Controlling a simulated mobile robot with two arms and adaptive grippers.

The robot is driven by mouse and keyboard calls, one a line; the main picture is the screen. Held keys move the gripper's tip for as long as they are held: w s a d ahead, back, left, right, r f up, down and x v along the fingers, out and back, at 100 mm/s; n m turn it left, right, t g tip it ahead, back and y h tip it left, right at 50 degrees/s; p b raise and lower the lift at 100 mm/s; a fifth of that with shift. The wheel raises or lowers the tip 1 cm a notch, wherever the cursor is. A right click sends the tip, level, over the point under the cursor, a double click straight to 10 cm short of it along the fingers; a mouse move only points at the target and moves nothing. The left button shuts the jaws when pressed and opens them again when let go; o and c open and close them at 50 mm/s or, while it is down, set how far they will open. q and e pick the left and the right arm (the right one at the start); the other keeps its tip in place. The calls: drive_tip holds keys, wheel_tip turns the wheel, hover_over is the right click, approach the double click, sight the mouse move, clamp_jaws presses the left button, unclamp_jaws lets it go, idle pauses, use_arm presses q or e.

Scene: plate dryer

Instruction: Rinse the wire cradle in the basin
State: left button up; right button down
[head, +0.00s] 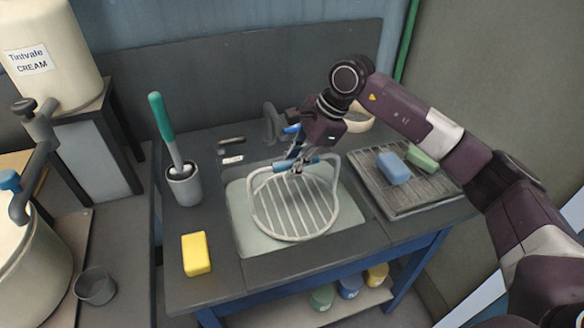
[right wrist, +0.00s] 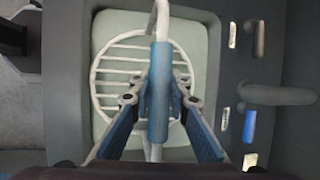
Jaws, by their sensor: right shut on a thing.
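The wire cradle (head: 295,207) is a round white wire grid with a raised handle that has a blue grip. It is over the pale green basin (head: 244,236), which is set in the dark counter; I cannot tell whether it touches the basin floor. My right gripper (head: 297,168) is shut on the blue grip (right wrist: 159,92) from above. In the right wrist view the cradle's grid (right wrist: 128,66) lies below the fingers, over the basin (right wrist: 196,42). The faucet (head: 272,122) stands at the basin's back edge. My left gripper is in neither view.
A yellow sponge (head: 196,253) lies at the counter's front left. A green-handled brush (head: 163,125) stands in a grey cup (head: 184,188). A drying rack (head: 430,199) at right holds a blue block (head: 393,168) and a green block (head: 421,157). A bowl (head: 358,122) sits behind my right arm.

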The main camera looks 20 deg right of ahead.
drive_tip(key=shift+r+p, duration=1.75)
drive_tip(key=shift+r, duration=1.9)
